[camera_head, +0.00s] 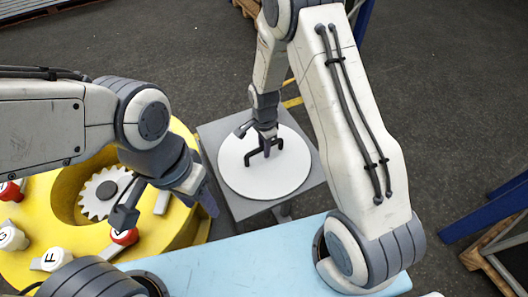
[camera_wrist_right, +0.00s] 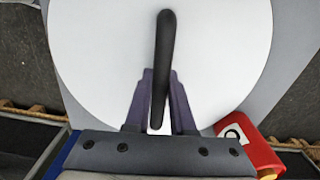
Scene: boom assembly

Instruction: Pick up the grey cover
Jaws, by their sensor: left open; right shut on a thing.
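The cover (camera_head: 285,175) is a round, pale, nearly white disc with a dark arched handle (camera_head: 250,158). It lies flat over a grey square stand in the head view. It fills much of the right wrist view (camera_wrist_right: 100,65), where the handle (camera_wrist_right: 165,45) runs upright in the picture. My right gripper (camera_head: 266,140) points down at the disc's middle and is shut on the handle, with one finger on each side in the right wrist view (camera_wrist_right: 160,95). My left gripper (camera_head: 165,205) is open and empty above the yellow base. Whether the disc touches the stand is unclear.
The grey stand (camera_head: 227,197) is beside the yellow round base (camera_head: 60,190), which holds a white gear (camera_head: 105,193) and several red and white lettered parts (camera_head: 12,238). A light blue surface (camera_head: 240,260) is in front. A red lettered block (camera_wrist_right: 245,145) shows near the disc in the wrist view.

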